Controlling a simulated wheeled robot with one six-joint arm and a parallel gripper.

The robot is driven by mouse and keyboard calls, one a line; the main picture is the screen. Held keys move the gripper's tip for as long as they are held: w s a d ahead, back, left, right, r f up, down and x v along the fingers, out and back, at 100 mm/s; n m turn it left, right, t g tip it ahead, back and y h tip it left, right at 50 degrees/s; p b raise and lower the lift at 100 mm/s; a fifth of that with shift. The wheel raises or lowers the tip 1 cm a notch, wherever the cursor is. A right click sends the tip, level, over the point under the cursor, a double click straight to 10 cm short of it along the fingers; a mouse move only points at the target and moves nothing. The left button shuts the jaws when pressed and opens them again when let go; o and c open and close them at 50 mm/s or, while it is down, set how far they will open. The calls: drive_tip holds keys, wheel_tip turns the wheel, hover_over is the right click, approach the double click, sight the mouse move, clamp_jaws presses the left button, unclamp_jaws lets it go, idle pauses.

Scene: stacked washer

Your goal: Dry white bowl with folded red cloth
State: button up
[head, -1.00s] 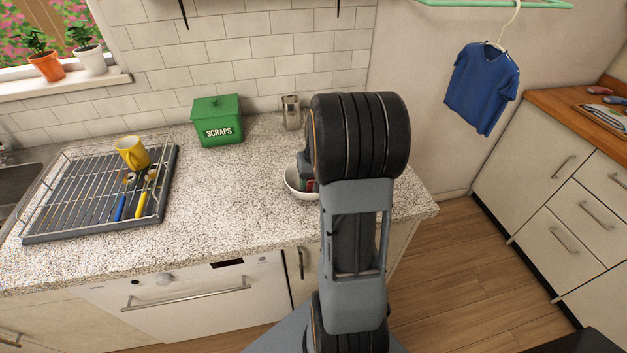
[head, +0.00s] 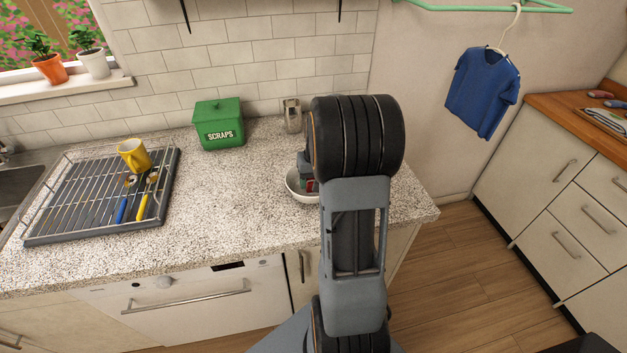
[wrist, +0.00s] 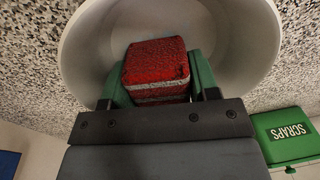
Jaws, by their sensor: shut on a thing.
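The white bowl (head: 300,193) stands on the speckled countertop, partly hidden behind my arm in the head view. In the wrist view the bowl (wrist: 228,35) fills the upper middle, its inside facing the camera. The folded red cloth (wrist: 156,62), with pale grey bands near its lower edge, is held between the green fingers of my gripper (wrist: 157,80). The cloth is at or inside the bowl; I cannot tell whether it touches the bowl's surface. In the head view my gripper (head: 308,178) is mostly hidden by my arm.
A green SCRAPS bin (head: 219,124) and a small metal canister (head: 292,115) stand behind the bowl. A dish rack (head: 75,213) at left holds a yellow mug (head: 134,154) and utensils. The counter (head: 235,190) between rack and bowl is clear.

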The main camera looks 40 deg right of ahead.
drive_tip(key=shift+a, duration=0.1)
drive_tip(key=shift+w+a+r, duration=0.1)
drive_tip(key=shift+w+a, duration=0.25)
drive_tip(key=shift+a, duration=0.25)
drive_tip(key=shift+s+a, duration=0.1)
drive_tip(key=shift+s, duration=0.1)
idle(0.4)
drive_tip(key=shift+s+a, duration=0.25)
drive_tip(key=shift+s, duration=0.25)
drive_tip(key=shift+w+d+f, duration=0.1)
drive_tip(key=shift+d+f, duration=0.1)
drive_tip(key=shift+d, duration=0.3)
idle(0.5)
